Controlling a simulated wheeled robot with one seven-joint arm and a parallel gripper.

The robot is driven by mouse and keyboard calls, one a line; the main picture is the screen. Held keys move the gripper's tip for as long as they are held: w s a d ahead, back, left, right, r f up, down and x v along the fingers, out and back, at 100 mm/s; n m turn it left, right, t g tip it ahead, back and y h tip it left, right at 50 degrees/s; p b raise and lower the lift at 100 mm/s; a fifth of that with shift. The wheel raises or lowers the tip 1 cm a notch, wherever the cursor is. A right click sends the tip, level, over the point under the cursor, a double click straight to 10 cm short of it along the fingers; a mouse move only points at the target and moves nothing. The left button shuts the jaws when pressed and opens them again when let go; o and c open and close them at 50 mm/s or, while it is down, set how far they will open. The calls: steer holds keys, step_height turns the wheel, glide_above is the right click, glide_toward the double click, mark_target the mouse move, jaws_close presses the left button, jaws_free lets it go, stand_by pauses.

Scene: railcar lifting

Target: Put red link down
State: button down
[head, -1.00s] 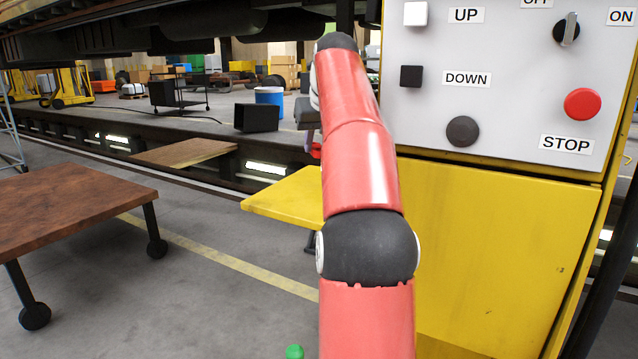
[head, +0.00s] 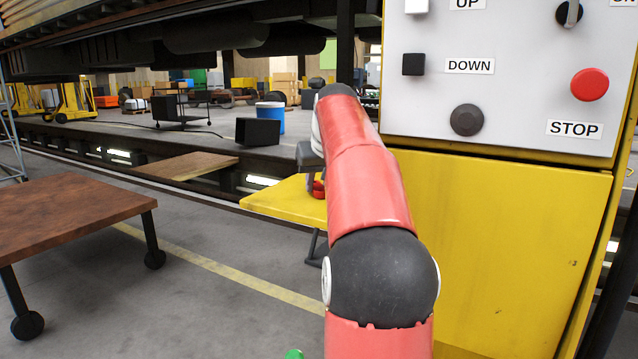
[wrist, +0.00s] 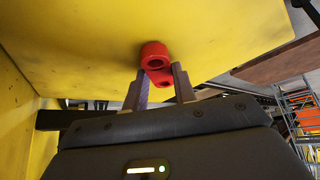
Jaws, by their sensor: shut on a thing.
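My gripper (wrist: 160,82) is shut on the red link (wrist: 154,55) in the wrist view. The link is a glossy red piece with a ringed end, and its middle lies between the fingers. Its ringed end is close against the yellow shelf (wrist: 210,28), with a soft shadow beside it; I cannot tell whether it touches. In the head view my gripper (head: 308,172) points down over the yellow shelf (head: 272,204), and the red link (head: 318,188) shows at the shelf, partly hidden by my arm.
The control panel (head: 535,90) with UP, DOWN and STOP buttons stands right of my arm on a yellow cabinet (head: 510,240). A brown wheeled table (head: 65,215) stands at the left. Rails and a pit run behind the shelf. Grey floor between table and shelf is clear.

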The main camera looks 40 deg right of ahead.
steer(key=shift+f, duration=0.15)
steer(key=c, duration=1.1)
jaws_free()
steer(key=shift+s+r, duration=0.15)
steer(key=shift+r, duration=0.35)
steer(key=p+v, duration=0.2)
steer(key=v, duration=0.9)
steer(key=shift+a+r+p, duration=0.15)
steer(key=shift+p, duration=0.15)
